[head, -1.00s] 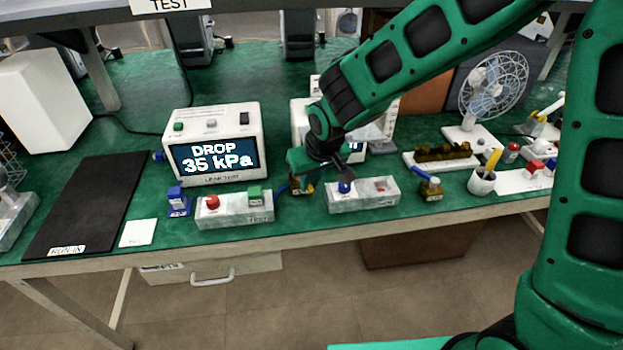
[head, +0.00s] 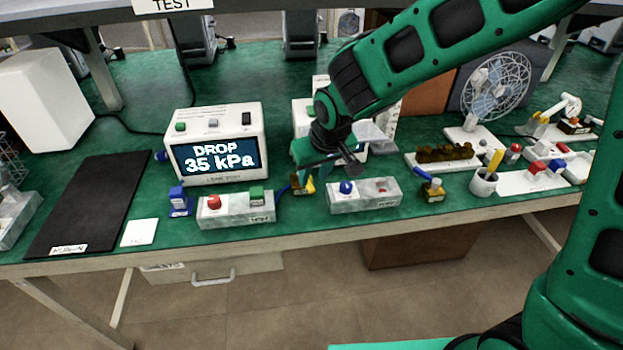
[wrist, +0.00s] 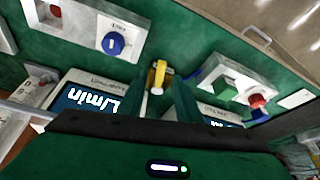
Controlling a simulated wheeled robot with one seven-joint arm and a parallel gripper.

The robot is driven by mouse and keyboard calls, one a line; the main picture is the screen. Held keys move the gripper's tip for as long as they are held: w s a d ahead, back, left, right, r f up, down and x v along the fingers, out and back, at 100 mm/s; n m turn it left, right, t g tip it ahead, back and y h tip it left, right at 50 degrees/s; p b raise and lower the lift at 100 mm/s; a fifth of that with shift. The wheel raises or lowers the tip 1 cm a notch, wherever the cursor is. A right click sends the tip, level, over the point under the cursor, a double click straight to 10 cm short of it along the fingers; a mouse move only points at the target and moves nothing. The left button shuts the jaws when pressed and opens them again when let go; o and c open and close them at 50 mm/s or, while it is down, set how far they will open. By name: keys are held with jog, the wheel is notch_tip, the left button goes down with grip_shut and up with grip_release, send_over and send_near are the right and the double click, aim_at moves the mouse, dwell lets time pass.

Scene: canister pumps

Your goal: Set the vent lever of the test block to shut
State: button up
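The pale test block (head: 222,211) stands near the front edge of the bench, with a red knob (head: 214,202) and a green piece (head: 257,196) on top. A yellow-and-dark fitting (head: 304,186) with a blue lever (head: 284,189) stands just right of it; I take this for the vent lever. My gripper (head: 328,165) is above and behind this fitting. In the wrist view the fingers are apart, with the yellow fitting (wrist: 158,76) showing beyond the gap between them. No contact is visible. The lever's exact setting is too small to tell.
A second block (head: 362,197) with a blue knob stands to the right, with another brass fitting (head: 433,190) beyond it. The leak-test display (head: 214,158) stands behind the test block and reads DROP 35 kPa. A black mat (head: 88,207) lies left.

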jog(key=v, duration=0.7)
jog(key=shift+r, duration=0.15)
